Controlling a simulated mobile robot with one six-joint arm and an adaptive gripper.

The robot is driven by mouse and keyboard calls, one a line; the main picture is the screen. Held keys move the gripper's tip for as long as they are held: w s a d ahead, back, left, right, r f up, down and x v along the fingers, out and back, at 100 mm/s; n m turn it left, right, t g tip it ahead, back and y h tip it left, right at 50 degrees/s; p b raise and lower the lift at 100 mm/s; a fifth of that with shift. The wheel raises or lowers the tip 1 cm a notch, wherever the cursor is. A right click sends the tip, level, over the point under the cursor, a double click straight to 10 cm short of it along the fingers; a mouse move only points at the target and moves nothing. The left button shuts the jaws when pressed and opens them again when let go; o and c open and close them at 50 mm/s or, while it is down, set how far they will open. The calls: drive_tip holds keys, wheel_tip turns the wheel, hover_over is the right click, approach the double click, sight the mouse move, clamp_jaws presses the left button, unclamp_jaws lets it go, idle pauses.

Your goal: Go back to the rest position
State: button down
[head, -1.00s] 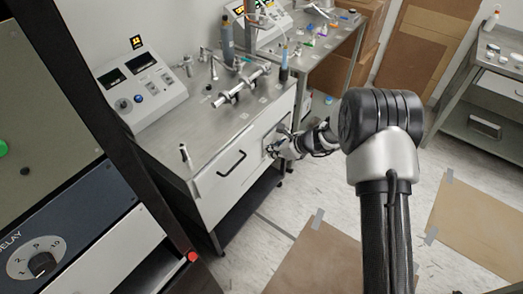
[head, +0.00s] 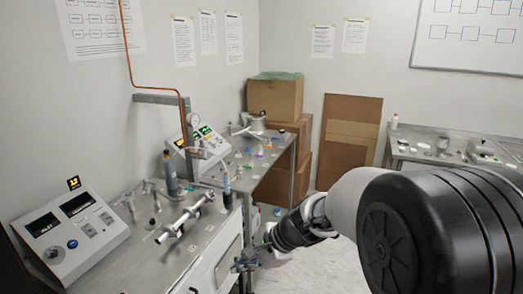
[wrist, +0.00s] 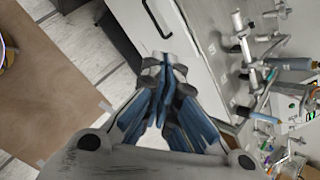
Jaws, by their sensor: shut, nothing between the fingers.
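My gripper (head: 245,263) is at the lower middle of the head view, beside the white front of the steel-topped bench, with my arm reaching in from the right. In the wrist view my gripper (wrist: 164,64) has its blue-padded fingers brought together at the tips, with nothing between them. Past the tips is the white cabinet front (wrist: 190,45) with a black handle (wrist: 157,20). I cannot tell the exact gap between fingertips and cabinet.
The bench top (head: 125,262) holds a control box (head: 70,235), metal fittings and a grey-blue bottle (head: 170,172). A second bench (head: 245,170) and cardboard boxes (head: 275,97) stand behind. In the wrist view, brown sheet (wrist: 45,90) covers the floor at left.

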drive_tip(key=s+d+r+n+h, duration=0.1)
drive_tip(key=s+d+r+n, duration=0.3)
drive_tip(key=s, duration=0.3)
drive_tip(key=s+d+r+n+h, duration=0.2)
drive_tip(key=s+d+r+n, duration=0.15)
drive_tip(key=s, duration=0.35)
drive_tip(key=s+d+r+n+t+h, duration=0.1)
drive_tip(key=s+d+n+h, duration=0.3)
drive_tip(key=s+d, duration=0.7)
drive_tip(key=shift+s+n+t, duration=0.5)
drive_tip(key=shift+s+n, duration=0.25)
drive_tip(key=shift+s, duration=0.1)
drive_tip(key=shift+d+r, duration=0.1)
